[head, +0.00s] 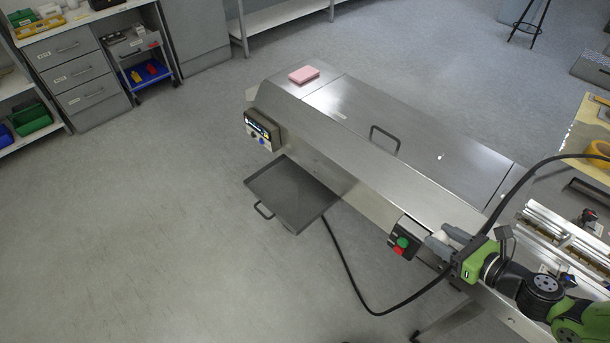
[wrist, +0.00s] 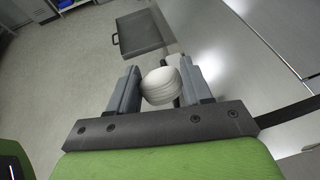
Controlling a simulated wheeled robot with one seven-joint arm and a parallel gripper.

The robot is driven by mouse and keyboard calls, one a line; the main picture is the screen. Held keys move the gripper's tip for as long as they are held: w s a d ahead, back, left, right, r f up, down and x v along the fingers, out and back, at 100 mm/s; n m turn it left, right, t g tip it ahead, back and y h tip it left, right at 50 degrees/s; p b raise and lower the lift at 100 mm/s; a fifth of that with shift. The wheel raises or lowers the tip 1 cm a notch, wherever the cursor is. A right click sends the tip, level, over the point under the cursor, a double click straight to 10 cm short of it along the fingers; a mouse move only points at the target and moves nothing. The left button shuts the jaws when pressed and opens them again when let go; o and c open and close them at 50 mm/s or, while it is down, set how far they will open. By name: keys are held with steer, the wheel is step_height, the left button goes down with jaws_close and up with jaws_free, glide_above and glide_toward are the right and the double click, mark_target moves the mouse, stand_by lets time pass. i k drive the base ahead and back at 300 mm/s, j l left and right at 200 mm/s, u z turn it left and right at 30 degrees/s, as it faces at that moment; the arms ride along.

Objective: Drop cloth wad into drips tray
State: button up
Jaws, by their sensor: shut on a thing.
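My gripper (head: 448,241) is at the lower right in the head view, close by the machine's side near the red and green buttons. In the wrist view my gripper (wrist: 162,88) is shut on a rounded white cloth wad (wrist: 161,86) between its two grey fingers. The wad (head: 440,237) shows only as a small pale patch in the head view. The dark grey drips tray (head: 290,190) sticks out from the machine's side, with a handle at its outer edge. It looks empty. In the wrist view the tray (wrist: 139,33) lies beyond the fingers, apart from the wad.
The steel flow wrapper (head: 340,115) carries a pink block (head: 303,74) and a raised handle (head: 385,138) on top. A control panel (head: 262,130) and a button box (head: 402,240) jut from its side. A black cable hangs below. The floor left of the tray is clear.

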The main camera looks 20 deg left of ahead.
mark_target(292, 192)
steer(key=i+j+u, duration=0.1)
steer(key=j+u, duration=0.3)
steer(key=i+j+u, duration=0.15)
steer(key=j+u, duration=0.25)
steer(key=i+j+u, duration=0.2)
steer(key=j+u, duration=0.15)
steer(key=i+j+u, duration=0.2)
steer(key=u, duration=0.2)
steer(key=i+j, duration=0.05)
steer(key=j, duration=0.05)
